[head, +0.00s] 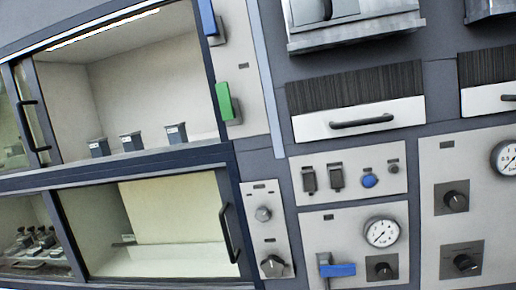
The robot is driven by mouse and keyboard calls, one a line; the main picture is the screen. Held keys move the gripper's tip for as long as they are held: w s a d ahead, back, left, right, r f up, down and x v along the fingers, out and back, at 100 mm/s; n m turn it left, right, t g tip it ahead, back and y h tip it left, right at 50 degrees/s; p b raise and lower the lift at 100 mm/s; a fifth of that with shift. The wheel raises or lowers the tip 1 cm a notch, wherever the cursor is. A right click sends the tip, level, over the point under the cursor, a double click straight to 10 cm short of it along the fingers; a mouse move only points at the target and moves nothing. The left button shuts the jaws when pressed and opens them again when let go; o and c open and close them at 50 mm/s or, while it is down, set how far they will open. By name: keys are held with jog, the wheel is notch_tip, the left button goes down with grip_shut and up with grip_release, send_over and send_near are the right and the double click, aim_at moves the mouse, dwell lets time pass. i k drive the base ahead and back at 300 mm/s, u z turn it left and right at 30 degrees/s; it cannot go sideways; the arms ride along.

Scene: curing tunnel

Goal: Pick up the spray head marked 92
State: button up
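No spray head marked 92 can be made out; any markings are too small to read. Three small dark grey blocks with pale labels stand in a row at the front of the upper compartment: a left block (98,148), a middle block (132,142) and a right block (177,134). I cannot tell whether they are spray heads. Several small dark pieces (45,239) sit in the lower compartment at the far left, behind glass. My gripper does not show in the head view.
The upper compartment's black-handled sliding door (32,110) is at its left side. The lower compartment's door handle (229,232) is at its right side. A green lever (224,101), a blue lever (338,270), a gauge (381,233) and a drawer handle (362,122) are to the right.

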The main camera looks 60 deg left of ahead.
aim_at(131, 141)
jog(key=u, duration=2.05)
